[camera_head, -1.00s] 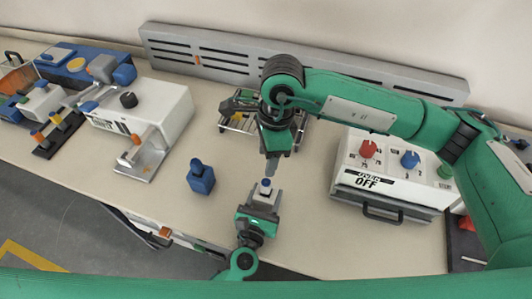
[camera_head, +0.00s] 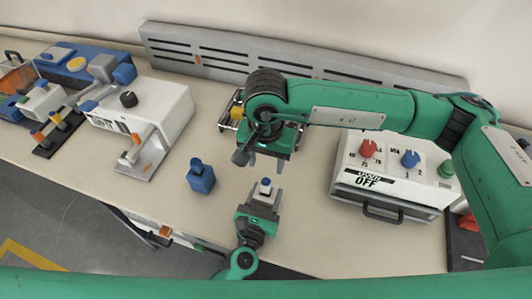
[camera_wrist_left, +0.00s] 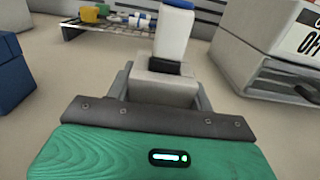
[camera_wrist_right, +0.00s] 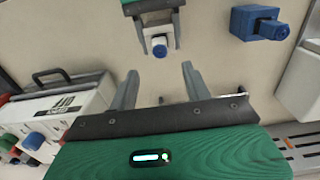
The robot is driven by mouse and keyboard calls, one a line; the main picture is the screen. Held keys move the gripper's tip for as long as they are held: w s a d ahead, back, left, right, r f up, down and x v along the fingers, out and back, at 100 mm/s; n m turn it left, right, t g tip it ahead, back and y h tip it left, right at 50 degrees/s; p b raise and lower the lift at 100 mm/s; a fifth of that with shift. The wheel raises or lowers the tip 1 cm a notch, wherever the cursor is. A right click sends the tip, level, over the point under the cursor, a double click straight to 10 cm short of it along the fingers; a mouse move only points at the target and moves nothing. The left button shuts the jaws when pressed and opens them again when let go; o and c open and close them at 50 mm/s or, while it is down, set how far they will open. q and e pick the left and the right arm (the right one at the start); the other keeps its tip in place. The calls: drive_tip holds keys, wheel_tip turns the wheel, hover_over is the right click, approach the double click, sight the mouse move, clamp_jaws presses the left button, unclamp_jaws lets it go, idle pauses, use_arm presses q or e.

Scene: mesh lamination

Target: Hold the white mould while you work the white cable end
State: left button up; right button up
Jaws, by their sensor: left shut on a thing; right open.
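My left gripper (camera_head: 264,193) is shut on the white mould (camera_wrist_left: 163,82), a pale block between its fingers, and holds it near the table's front. A white piece with a blue top (camera_wrist_left: 174,35) stands upright on the mould, with a dark band at its foot; I take it for the white cable end. It also shows in the right wrist view (camera_wrist_right: 159,46). My right gripper (camera_head: 266,163) is open and empty, just behind and above the white piece, not touching it. In the right wrist view its spread fingers (camera_wrist_right: 160,88) have bare table between them.
A blue block with a knob (camera_head: 201,179) stands left of the mould. A wire rack (camera_head: 228,123) with coloured parts lies behind, partly hidden by my right arm. The oven marked OFF (camera_head: 385,190) stands right. A white press machine (camera_head: 165,105) stands left. The table's front edge is close.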

sight(266, 182)
wheel_tip(266, 182, down, 10)
drive_tip(key=shift+r, duration=0.15)
idle(0.3)
clamp_jaws()
drive_tip(key=shift+r, duration=0.15)
idle(0.5)
drive_tip(key=shift+r, duration=1.45)
drive_tip(key=shift+r, duration=0.1)
